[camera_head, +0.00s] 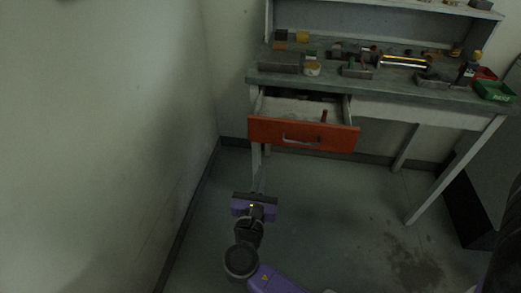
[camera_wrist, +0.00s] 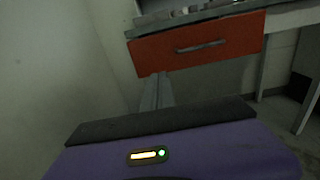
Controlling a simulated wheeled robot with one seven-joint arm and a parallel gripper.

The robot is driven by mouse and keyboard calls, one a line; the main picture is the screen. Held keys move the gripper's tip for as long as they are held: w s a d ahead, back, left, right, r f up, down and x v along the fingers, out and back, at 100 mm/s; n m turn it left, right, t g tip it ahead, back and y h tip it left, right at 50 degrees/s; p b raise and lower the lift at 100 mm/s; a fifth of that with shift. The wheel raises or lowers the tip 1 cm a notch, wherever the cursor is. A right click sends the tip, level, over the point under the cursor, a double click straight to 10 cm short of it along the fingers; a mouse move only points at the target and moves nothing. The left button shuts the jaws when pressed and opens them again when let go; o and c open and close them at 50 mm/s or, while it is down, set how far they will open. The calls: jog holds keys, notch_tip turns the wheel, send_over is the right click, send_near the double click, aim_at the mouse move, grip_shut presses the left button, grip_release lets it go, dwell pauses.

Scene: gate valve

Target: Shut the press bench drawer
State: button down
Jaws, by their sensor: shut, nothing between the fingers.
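The press bench drawer (camera_head: 335,138) has an orange-red front and is pulled out, with its pale inside showing in the head view. A grey bar handle (camera_head: 301,140) crosses its front. In the wrist view the drawer front (camera_wrist: 155,55) is at the upper middle, beyond and above my gripper's fingers (camera_wrist: 157,92).
The bench top (camera_head: 345,84) holds tools, blocks, a shiny cylinder (camera_head: 403,62) and a green tray (camera_head: 494,91). A wall (camera_head: 120,120) stands close at left. A dark cabinet (camera_head: 480,190) is at right. The floor in front of the bench is clear, with a dark stain (camera_head: 415,265).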

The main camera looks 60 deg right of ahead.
aim_at(278, 107)
jog(key=x, duration=1.4)
jog(key=shift+w+d+r, duration=0.1)
jog(key=shift+w+d, duration=0.15)
jog(key=shift+d, duration=0.3)
jog(key=b+x, duration=0.4)
jog(key=x, duration=1.6)
jog(key=shift+d+b, duration=0.3)
jog(key=shift+b, duration=0.1)
jog(key=shift+w+d, duration=0.2)
jog(key=shift+d, duration=0.1)
jog(key=shift+w+d+r, duration=0.1)
jog(key=shift+d+r, duration=0.05)
jog(key=shift+d, duration=0.1)
